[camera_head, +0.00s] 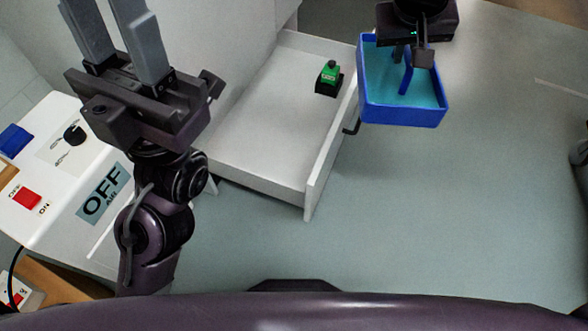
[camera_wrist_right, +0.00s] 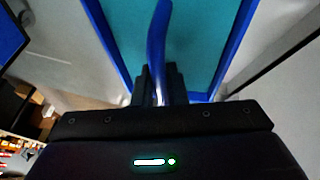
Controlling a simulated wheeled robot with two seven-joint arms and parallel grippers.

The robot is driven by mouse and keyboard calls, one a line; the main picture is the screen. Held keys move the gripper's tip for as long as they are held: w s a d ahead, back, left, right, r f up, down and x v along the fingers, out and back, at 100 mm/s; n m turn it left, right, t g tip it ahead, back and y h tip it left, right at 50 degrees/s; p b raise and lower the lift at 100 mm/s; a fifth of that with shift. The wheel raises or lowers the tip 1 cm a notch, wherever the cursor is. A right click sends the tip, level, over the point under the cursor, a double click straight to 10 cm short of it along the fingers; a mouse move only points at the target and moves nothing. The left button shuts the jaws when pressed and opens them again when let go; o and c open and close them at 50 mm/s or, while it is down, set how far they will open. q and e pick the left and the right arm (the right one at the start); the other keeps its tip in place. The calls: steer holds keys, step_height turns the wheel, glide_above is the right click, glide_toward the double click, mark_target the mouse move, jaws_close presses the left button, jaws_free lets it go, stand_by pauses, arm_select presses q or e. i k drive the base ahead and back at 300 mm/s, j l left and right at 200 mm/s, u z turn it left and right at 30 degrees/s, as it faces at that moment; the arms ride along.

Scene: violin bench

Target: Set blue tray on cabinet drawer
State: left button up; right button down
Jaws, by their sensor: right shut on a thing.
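The blue tray (camera_head: 402,113) has a teal floor and an upright blue handle. My right gripper (camera_head: 422,58) is shut on the tray's handle and holds the tray to the right of the open drawer. In the right wrist view the handle runs between the fingers (camera_wrist_right: 160,85), with the tray's teal floor (camera_wrist_right: 200,40) beyond. The white cabinet drawer (camera_head: 255,130) is pulled out, with its front panel facing right. My left gripper (camera_head: 115,50) is open and empty, left of the drawer, fingers pointing up the picture.
A green-and-black item (camera_head: 329,78) sits inside the drawer near its far right corner. The drawer handle (camera_head: 352,127) juts out just left of the tray. A white control box (camera_head: 60,180) with a red switch stands at left. Grey floor (camera_head: 480,200) is clear at right.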

mark_target(294, 146)
steer(key=k+u, duration=0.35)
steer(key=u, duration=0.15)
steer(key=k+j+u, duration=0.25)
steer(key=u, duration=0.25)
steer(key=i+l+u, duration=0.15)
steer(key=l, duration=0.4)
steer(key=i+l+u, duration=0.2)
steer(key=l, duration=0.4)
steer(key=l+u, duration=0.15)
steer(key=l, duration=0.4)
steer(key=i+l, duration=0.1)
steer(key=l, duration=0.4)
steer(key=i+l, duration=0.1)
steer(key=l, duration=0.45)
steer(key=i+l, duration=0.1)
steer(key=l, duration=0.4)
